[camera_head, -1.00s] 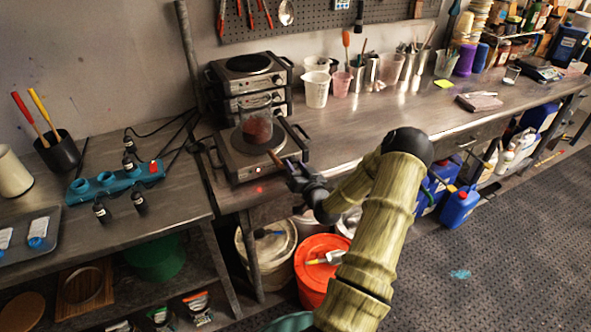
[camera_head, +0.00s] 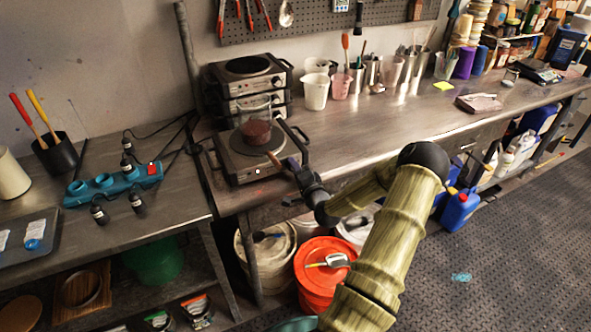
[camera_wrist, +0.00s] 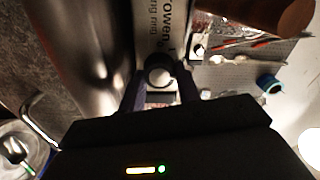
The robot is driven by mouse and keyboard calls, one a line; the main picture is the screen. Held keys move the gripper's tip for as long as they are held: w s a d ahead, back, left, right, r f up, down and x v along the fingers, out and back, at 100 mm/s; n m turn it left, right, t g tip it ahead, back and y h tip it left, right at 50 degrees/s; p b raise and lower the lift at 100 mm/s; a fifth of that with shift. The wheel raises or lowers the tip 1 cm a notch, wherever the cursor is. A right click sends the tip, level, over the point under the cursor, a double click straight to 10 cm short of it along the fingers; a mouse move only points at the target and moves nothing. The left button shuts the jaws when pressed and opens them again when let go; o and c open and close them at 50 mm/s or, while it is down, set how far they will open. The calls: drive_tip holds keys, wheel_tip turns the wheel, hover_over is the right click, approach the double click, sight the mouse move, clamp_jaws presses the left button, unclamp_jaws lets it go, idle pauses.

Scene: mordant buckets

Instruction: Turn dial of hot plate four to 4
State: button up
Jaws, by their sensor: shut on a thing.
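The hot plate (camera_head: 236,171) in use stands alone at the front left of the long bench, with a dark reddish-brown thing (camera_head: 256,132) on top. My gripper (camera_head: 296,168) is at its front right edge. The gripper is shut on the dial. The dial's marks and setting cannot be read. In the head view the gripper hides the dial. A small whitish light shows on the hot plate's front.
Two stacked hot plates (camera_head: 247,80) stand behind. A brown handle-like piece (camera_head: 273,160) shows by my gripper. An orange bucket (camera_head: 316,278) and a pale bucket (camera_head: 268,263) stand below the bench. A side bench (camera_head: 110,228) stands left. The middle of the long bench is clear.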

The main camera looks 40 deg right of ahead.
drive_tip(key=m, duration=0.5)
drive_tip(key=shift+f+m, duration=0.15)
drive_tip(key=shift+m, duration=0.25)
drive_tip(key=m, duration=0.5)
drive_tip(key=shift+f+m+b, duration=0.1)
drive_tip(key=shift+m+b, duration=0.2)
drive_tip(key=shift+b, duration=0.1)
drive_tip(key=o, duration=1)
drive_tip(key=b+v, duration=0.2)
drive_tip(key=v, duration=1.5)
drive_tip(key=shift+s, duration=0.25)
